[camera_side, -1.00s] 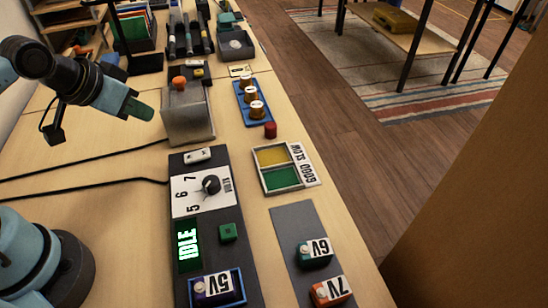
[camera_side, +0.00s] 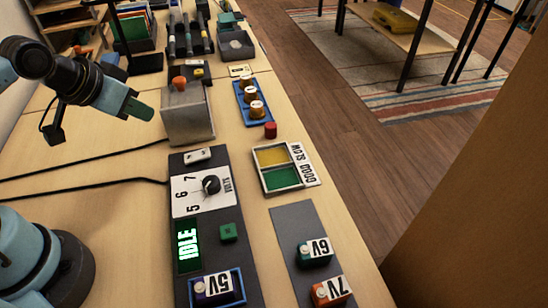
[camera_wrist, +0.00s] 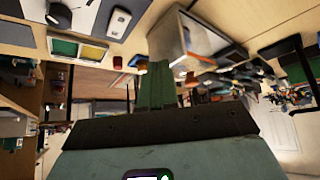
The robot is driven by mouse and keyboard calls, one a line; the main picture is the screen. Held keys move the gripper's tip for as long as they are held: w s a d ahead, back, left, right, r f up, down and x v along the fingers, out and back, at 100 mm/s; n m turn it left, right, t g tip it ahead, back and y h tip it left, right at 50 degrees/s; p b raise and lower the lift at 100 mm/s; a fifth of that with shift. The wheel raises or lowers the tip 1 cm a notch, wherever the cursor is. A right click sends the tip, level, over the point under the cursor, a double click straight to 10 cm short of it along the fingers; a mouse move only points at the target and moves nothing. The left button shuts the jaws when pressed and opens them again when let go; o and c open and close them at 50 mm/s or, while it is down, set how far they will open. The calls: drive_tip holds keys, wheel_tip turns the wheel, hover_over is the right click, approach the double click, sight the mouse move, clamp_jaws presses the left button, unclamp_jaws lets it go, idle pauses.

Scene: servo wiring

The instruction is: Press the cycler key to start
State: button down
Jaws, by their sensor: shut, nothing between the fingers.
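The cycler (camera_side: 248,262) is a dark panel on the bench in the side view. It has a dial marked 5, 6, 7, a display (camera_side: 187,245) reading IDLE in green, and a raised green key (camera_side: 229,232). A servo labelled 5V (camera_side: 214,288) sits in the blue-rimmed bay at its near end. My gripper (camera_side: 144,109) is shut and empty, with green fingers, above the bench to the upper left of the cycler, well apart from the key. The fingers (camera_wrist: 157,86) also show in the wrist view, closed together.
A grey metal box (camera_side: 188,115) stands just beyond the cycler. A tray (camera_side: 262,180) with yellow and green compartments, labelled SLOW and GOOD, lies to the right. Servos labelled 6V (camera_side: 316,251) and 7V (camera_side: 330,291) rest on a grey mat. Black cables cross the left bench.

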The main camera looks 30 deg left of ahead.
idle(0.8)
drive_tip(key=m+h, duration=0.6)
drive_tip(key=m, duration=1.1)
hover_over(222, 234)
drive_tip(key=shift+r, duration=0.35)
drive_tip(key=shift+f, duration=4.35)
drive_tip(key=shift+f, duration=0.2)
drive_tip(key=shift+f, duration=0.3)
